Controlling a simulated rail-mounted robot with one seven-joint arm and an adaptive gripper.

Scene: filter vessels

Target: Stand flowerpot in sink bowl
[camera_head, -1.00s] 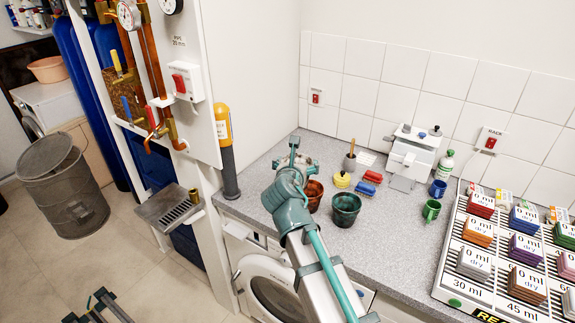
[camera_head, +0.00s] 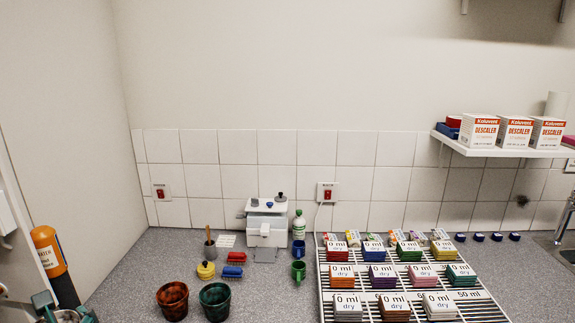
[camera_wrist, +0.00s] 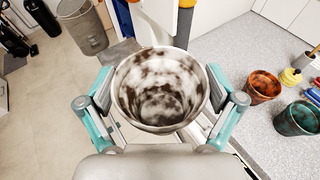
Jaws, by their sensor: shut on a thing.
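A flowerpot (camera_wrist: 160,85), pale with dark brown mottling, fills the middle of the wrist view with its open mouth facing the camera. My gripper (camera_wrist: 160,98) is shut on it, with teal fingers on both sides of the pot. In the head view only a little of my gripper (camera_head: 65,314) shows at the bottom left edge. The sink bowl (camera_head: 561,252) is partly visible at the far right edge of the head view, below a tap; most of it is cut off.
A red-brown pot (camera_head: 172,301) and a green pot (camera_head: 214,301) stand on the counter. A wire rack (camera_head: 480,307) with coloured filter stacks covers the middle. A white machine (camera_head: 266,228) stands behind. A shelf (camera_head: 505,151) with descaler boxes hangs at the right.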

